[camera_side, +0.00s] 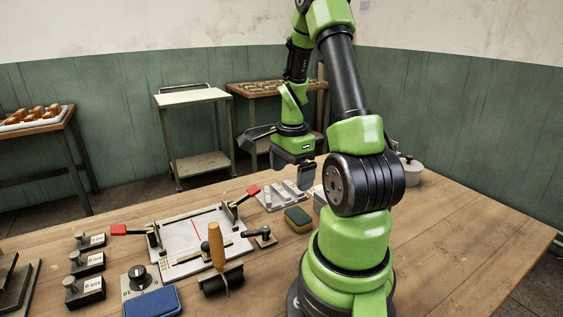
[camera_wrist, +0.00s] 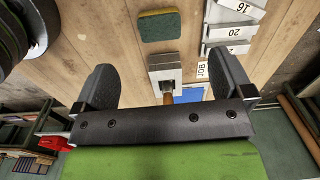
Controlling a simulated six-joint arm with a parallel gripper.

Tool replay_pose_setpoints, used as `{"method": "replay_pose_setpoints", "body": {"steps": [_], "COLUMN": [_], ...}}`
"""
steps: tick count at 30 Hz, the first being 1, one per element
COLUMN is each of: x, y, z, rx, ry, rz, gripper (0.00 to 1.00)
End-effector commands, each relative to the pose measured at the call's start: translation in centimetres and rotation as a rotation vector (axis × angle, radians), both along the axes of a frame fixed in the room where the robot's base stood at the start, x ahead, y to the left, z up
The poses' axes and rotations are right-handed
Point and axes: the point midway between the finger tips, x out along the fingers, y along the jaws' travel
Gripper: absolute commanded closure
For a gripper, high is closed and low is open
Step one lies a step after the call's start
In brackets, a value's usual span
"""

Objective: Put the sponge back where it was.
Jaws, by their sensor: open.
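The sponge (camera_side: 298,219), dark green on top with a yellow layer below, lies flat on the wooden table, between the metal fixture and my arm's base. It also shows near the top of the wrist view (camera_wrist: 159,26), beyond my fingers and apart from them. My gripper (camera_side: 294,172) hangs above the table, behind the sponge in the side view. In the wrist view its two dark fingers (camera_wrist: 166,82) are spread wide with nothing held between them.
A flat plate fixture (camera_side: 190,238) with red-handled clamps lies left of the sponge. A wooden-handled roller (camera_side: 217,255), a blue pad (camera_side: 151,302) and several labelled blocks (camera_side: 87,262) stand nearer. A metal rack (camera_side: 284,196) is just behind the sponge. The table's right side (camera_side: 460,240) is clear.

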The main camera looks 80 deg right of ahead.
Motion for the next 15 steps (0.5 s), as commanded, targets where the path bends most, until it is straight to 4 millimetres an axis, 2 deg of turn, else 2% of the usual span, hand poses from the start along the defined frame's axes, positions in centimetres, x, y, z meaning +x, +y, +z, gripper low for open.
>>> {"method": "replay_pose_setpoints", "body": {"steps": [2, 5, 9, 12, 15], "x": [1.5, 3.9, 6.1, 6.0, 4.8], "y": [1.1, 3.9, 10.2, 14.9, 19.0], "z": [1.9, 5.3, 10.5, 13.4, 15.5], "rx": [-0.033, -0.095, -0.198, -0.273, -0.346], "ry": [-0.027, -0.085, -0.195, -0.283, -0.377], "rz": [0.112, 0.354, 0.786, 1.095, 1.379], "gripper": [0.02, 0.02, 0.02, 0.02, 0.02]}}
